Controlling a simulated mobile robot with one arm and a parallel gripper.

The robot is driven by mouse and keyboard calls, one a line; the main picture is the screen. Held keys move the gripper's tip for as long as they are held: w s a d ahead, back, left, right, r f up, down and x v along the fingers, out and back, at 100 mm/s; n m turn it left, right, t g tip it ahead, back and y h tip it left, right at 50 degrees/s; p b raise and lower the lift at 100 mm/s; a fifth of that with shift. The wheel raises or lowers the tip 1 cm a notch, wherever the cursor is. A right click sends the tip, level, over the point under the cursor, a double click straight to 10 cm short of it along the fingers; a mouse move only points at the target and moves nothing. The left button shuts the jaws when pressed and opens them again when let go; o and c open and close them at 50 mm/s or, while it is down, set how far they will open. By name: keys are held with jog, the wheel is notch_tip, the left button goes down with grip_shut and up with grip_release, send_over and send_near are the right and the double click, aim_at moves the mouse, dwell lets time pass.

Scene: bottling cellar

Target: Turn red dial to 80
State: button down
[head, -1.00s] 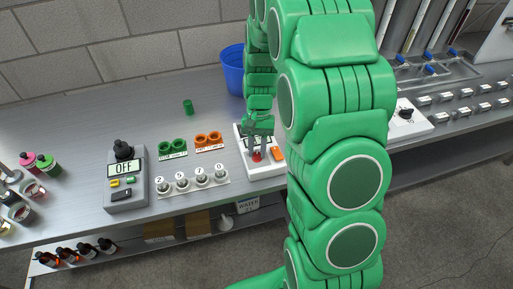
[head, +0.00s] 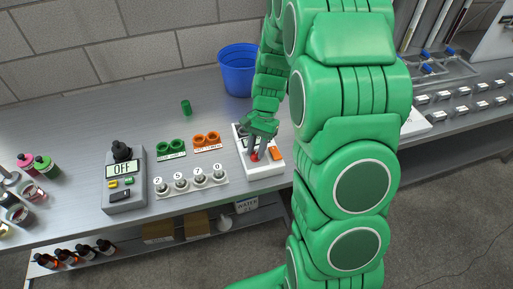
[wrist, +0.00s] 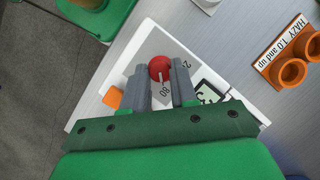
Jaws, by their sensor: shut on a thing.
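The red dial (wrist: 160,67) is a round red knob on a white panel (wrist: 100,85). It also shows in the head view (head: 254,156), partly behind my fingers. My gripper (wrist: 161,75) is shut on the red dial, one grey finger on each side. The printed mark 80 (wrist: 164,90) shows between the fingers, close to the knob. Another mark beginning with 2 is partly covered by a finger. A small display (wrist: 209,95) is partly hidden, so its reading cannot be made out.
An orange button (head: 277,155) is on the same panel. To the left are a numbered strip (head: 190,186), orange rings (head: 206,139), green rings (head: 171,147) and a grey box reading OFF (head: 124,184). A blue bucket (head: 236,72) stands behind. My arm hides the bench to the right.

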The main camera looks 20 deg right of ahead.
jog(key=c, duration=0.9)
grip_release()
jog(key=v, duration=0.7)
jog(key=shift+r, duration=0.35)
jog(key=shift+w+d, duration=0.1)
jog(key=shift+w, duration=0.05)
